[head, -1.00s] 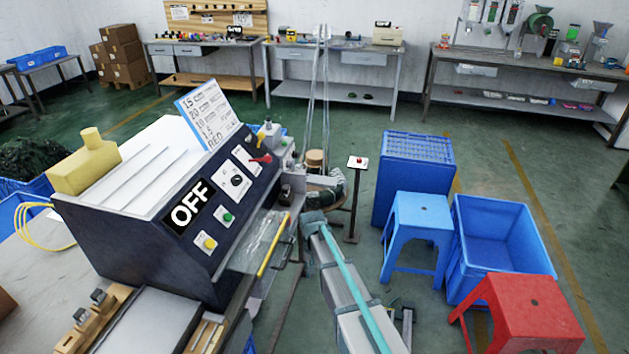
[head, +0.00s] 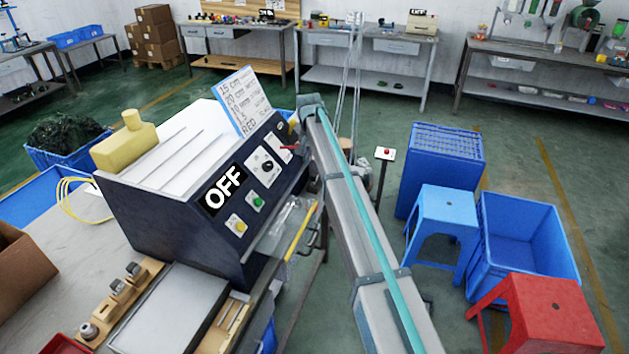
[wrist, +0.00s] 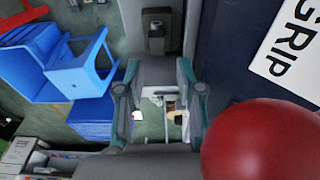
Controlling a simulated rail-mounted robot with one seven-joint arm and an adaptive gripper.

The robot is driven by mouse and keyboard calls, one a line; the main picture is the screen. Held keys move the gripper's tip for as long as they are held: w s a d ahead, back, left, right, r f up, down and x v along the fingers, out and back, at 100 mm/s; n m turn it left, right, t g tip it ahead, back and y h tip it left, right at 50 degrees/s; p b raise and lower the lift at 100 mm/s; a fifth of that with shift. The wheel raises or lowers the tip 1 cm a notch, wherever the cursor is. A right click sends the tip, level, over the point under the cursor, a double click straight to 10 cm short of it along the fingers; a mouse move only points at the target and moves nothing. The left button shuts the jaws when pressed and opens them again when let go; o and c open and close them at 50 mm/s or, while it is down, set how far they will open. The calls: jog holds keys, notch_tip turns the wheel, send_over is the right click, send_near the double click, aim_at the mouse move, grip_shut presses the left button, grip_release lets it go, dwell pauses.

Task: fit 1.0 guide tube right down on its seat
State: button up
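My gripper (wrist: 160,105) shows in the wrist view with its two fingers apart; nothing is clearly held between them. In the head view my arm link hides it. A large red ball knob (wrist: 258,140) is close to the right finger in the wrist view. A grey metal part with a dark block (wrist: 156,38) stands beyond the fingers. The dark machine (head: 180,215) with an OFF label fills the middle left of the head view. A wooden rack (head: 128,308) holds several small metal pieces. I cannot tell which piece is the 1.0 guide tube, and its seat is not identifiable.
A yellow rod (head: 300,232) and a clear guard are at the machine's front. A blue stool (head: 447,205), blue crate (head: 520,240) and red stool (head: 540,315) stand to the right. A red-button post (head: 385,154) stands behind my arm. Floor between is open.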

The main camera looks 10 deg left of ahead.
aim_at(314, 175)
jog(key=shift+w+d+f+p, duration=0.15)
jog(key=shift+f+p, duration=0.35)
jog(key=shift+f, duration=0.9)
jog(key=shift+w+d+f+p, duration=0.1)
jog(key=shift+f+p, duration=0.4)
jog(key=shift+f, duration=0.9)
jog(key=shift+w+d+f+p, duration=0.15)
jog(key=shift+f+p, duration=0.35)
jog(key=shift+f, duration=0.9)
jog(key=shift+a, duration=0.1)
grip_shut()
